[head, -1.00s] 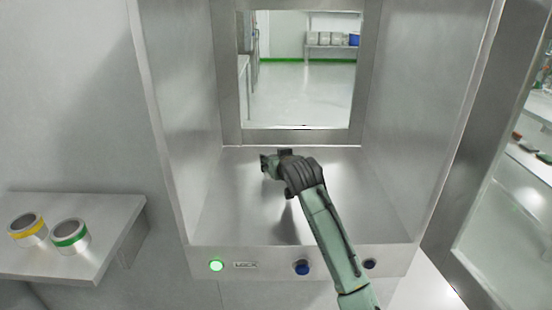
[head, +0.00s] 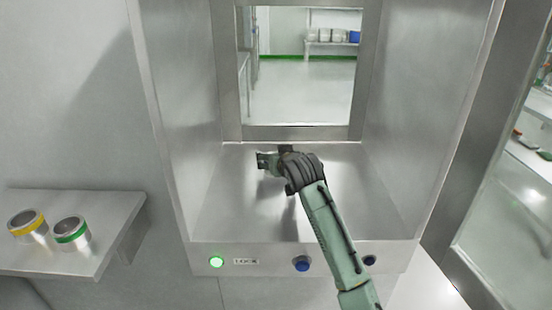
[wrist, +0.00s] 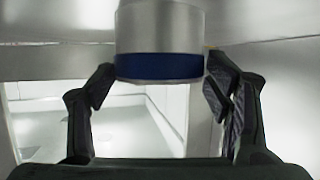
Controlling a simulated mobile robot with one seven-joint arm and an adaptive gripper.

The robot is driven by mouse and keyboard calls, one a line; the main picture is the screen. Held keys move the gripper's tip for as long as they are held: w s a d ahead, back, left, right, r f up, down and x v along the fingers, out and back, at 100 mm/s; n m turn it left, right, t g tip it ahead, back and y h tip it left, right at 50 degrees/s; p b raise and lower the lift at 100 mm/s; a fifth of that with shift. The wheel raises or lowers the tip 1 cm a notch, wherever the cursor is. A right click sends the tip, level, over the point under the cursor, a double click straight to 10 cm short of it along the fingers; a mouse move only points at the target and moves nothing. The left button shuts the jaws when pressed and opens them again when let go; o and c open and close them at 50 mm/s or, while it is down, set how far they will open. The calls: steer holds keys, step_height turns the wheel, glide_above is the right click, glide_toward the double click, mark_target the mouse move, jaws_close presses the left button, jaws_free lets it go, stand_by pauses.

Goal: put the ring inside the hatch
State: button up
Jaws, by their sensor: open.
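A metal ring with a blue band (wrist: 160,66) shows in the wrist view, between the two fingers of my gripper (wrist: 160,85). My fingers are open, with a narrow gap showing on each side of the ring. In the head view my gripper (head: 268,161) is inside the hatch (head: 230,205), low over its steel floor near the back window. The blue-banded ring does not show in the head view; my gripper and wrist seem to hide it.
A steel shelf (head: 112,215) left of the hatch holds a yellow-banded ring (head: 28,226) and a green-banded ring (head: 71,232). The hatch front has a lit green button (head: 216,262) and a blue button (head: 301,264). An open door (head: 480,160) stands at the right. Bare hatch floor surrounds my arm.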

steer(key=b+v, duration=0.3)
steer(key=v, duration=0.7)
steer(key=shift+s+d+r, duration=0.15)
steer(key=shift+s, duration=0.2)
steer(key=shift+s+r, duration=0.2)
steer(key=shift+s, duration=0.2)
